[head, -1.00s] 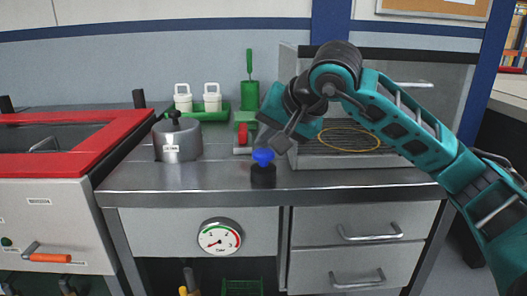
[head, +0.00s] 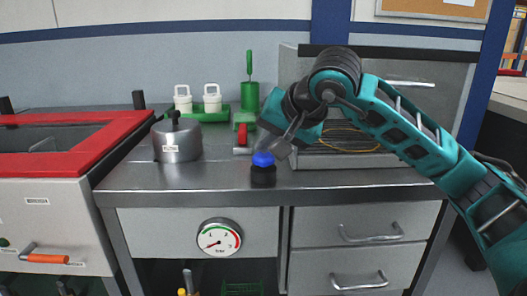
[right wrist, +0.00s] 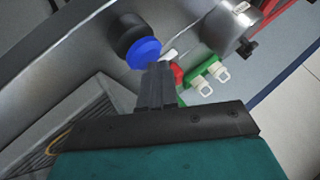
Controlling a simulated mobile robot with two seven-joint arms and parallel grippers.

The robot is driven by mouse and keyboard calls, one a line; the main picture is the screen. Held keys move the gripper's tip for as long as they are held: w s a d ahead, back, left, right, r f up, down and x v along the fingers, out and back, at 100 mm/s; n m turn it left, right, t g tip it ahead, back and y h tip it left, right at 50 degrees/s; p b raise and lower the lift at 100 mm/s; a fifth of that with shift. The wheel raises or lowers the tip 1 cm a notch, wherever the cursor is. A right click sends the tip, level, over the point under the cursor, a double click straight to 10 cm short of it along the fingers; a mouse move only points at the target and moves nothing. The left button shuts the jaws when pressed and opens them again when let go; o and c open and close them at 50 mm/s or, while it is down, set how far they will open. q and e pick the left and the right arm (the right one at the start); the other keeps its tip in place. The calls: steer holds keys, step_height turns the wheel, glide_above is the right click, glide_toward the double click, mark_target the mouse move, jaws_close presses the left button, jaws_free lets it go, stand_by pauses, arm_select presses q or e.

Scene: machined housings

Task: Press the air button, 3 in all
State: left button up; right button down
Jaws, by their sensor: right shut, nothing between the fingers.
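The blue push button (head: 263,159) sits on a round black base near the front edge of the steel bench. It also shows in the right wrist view (right wrist: 144,52). My right gripper (head: 270,150) is shut and empty, its fingertips down at the top of the blue cap. In the right wrist view the closed fingers (right wrist: 158,68) overlap the cap's edge; they look to be at or very near contact, and the exact contact is hidden. A round bar gauge (head: 219,239) is on the bench front, its needle at the lower left. My left gripper is not in view.
A grey pot-like housing (head: 177,142) stands left of the button. A red part (head: 241,139), a green holder (head: 249,96) and two white-handled pieces (head: 212,101) stand behind. A tray machine (head: 345,160) is at right. A red-rimmed basin (head: 85,160) is at left.

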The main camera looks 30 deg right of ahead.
mark_target(267, 157)
stand_by(0.4)
steer(key=shift+r+p, duration=1.05)
steer(key=shift+r, duration=0.05)
steer(key=shift+r, duration=0.15)
step_height(267, 157, up, 5)
steer(key=p, duration=0.4)
stand_by(1.2)
stand_by(0.9)
